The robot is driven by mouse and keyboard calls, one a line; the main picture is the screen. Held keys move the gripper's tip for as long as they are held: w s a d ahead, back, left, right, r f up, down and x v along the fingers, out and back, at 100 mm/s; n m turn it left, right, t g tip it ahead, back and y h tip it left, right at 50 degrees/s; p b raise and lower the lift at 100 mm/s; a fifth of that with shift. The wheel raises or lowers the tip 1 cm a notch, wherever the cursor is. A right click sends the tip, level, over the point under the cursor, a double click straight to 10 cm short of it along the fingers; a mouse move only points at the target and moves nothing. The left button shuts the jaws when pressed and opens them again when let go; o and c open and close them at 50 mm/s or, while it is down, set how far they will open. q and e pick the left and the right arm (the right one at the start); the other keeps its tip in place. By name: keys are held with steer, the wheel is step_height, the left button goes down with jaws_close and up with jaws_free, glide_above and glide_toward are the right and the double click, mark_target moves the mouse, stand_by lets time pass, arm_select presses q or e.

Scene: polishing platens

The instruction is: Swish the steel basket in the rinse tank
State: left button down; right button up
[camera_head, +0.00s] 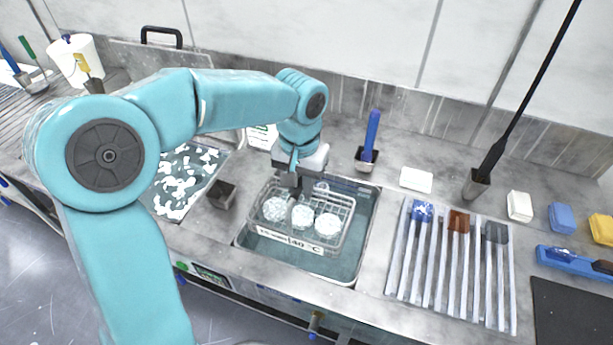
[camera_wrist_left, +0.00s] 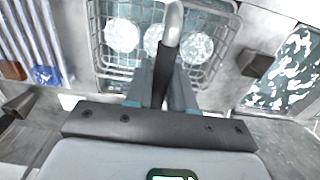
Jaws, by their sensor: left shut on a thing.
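The steel basket (camera_head: 347,209) is a wire basket with several whitish round pieces in it. In the left wrist view the grey bar handle (camera_wrist_left: 172,25) runs up between the fingers of the gripper (camera_wrist_left: 162,85), with the basket (camera_wrist_left: 107,58) beyond. How deep the basket sits in the water I cannot tell. My right gripper is not in view.
A second basin (camera_head: 212,170) with white flakes on its water is left of the tank, with a dark block (camera_head: 222,194) between them. A ribbed rack (camera_head: 452,262) with brushes lies to the right. A blue-handled tool (camera_head: 371,135) stands behind the tank.

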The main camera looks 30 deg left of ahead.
arm_select(q)
steer(key=shift+d+f+b, duration=0.15)
steer(key=shift+b, duration=0.15)
step_height(320, 180, down, 20)
steer(key=b, duration=1.6)
steer(key=shift+f, duration=0.2)
steer(key=shift+r, duration=0.1)
stand_by(0.7)
